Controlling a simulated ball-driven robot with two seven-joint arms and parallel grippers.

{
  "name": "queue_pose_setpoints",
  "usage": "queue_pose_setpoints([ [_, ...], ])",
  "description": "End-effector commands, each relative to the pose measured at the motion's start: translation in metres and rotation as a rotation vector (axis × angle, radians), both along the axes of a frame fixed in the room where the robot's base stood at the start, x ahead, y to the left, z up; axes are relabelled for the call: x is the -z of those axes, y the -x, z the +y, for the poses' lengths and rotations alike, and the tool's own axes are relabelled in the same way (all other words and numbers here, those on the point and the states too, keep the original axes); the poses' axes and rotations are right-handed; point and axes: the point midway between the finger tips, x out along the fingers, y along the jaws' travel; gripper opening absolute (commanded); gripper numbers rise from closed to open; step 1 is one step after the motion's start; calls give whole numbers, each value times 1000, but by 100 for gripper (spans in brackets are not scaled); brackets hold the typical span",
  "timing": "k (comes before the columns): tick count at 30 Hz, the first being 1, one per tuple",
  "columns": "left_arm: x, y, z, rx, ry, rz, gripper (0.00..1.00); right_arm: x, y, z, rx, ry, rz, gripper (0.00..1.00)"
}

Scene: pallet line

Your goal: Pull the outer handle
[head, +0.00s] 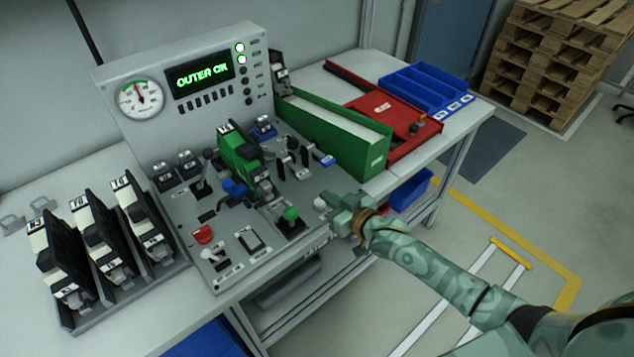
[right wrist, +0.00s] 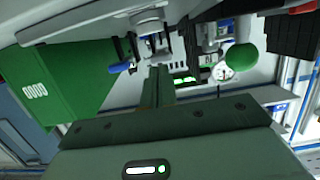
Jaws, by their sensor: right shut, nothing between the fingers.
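The grey control panel (head: 215,215) carries several levers and knobs, and its screen (head: 202,76) reads "OUTER OK" in green. No lever has a readable label naming it the outer handle, so I cannot tell which it is. A blue-tipped lever (head: 325,160) sticks out at the panel's right. A green ball knob (head: 290,214) and a pale round knob (head: 320,203) are near the front edge. My right gripper (head: 335,212) is shut and empty beside the pale knob; contact is unclear. The right wrist view shows its closed fingers (right wrist: 158,88) between the blue tip (right wrist: 118,67) and green knob (right wrist: 240,57). My left gripper is out of view.
A long green box (head: 335,135) stands right of the panel, with a red tray (head: 395,120) and blue bins (head: 430,88) beyond. Several black-and-white units stand in a rack (head: 125,295) at left. The floor right of the bench is open near my arm.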

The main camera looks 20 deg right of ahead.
Motion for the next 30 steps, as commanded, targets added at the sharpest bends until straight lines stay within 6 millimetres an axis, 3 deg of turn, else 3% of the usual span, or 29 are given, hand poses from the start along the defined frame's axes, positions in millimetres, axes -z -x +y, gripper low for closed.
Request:
queue_pose_setpoints([
  [3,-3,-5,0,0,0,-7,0,3,18,-6,0,-1,-1,0],
  [9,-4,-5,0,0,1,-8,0,5,30,-11,0,-2,-2,0],
  [30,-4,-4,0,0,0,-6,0,4,31,-11,0,-3,-4,0],
])
